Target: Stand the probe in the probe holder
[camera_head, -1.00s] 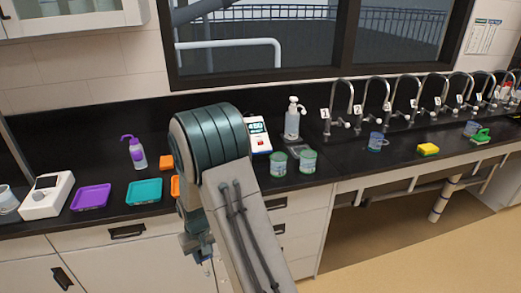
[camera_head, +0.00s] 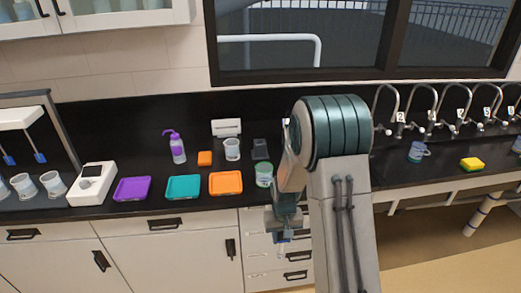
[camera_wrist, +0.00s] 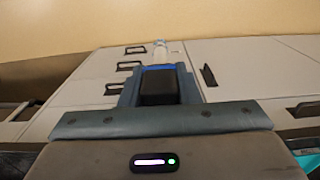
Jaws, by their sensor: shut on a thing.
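My gripper (camera_head: 284,236) hangs low in front of the drawer fronts, below the counter's front edge and pointing down. In the wrist view, a pale, slim piece with a blue band (camera_wrist: 160,50) shows just past the dark finger block. It looks like part of the probe, held in the shut jaws; most of it is hidden. I cannot make out the probe holder for sure. A small dark grey block (camera_head: 260,149) stands at the back of the counter, left of my arm, but its kind is unclear. My arm covers the counter to the right of it.
The counter holds purple (camera_head: 132,189), teal (camera_head: 183,187) and orange (camera_head: 225,183) trays, a wash bottle (camera_head: 178,148), a beaker (camera_head: 232,149), a green-labelled jar (camera_head: 264,174) and a white meter (camera_head: 92,183). Numbered taps and a yellow sponge (camera_head: 471,164) are at right.

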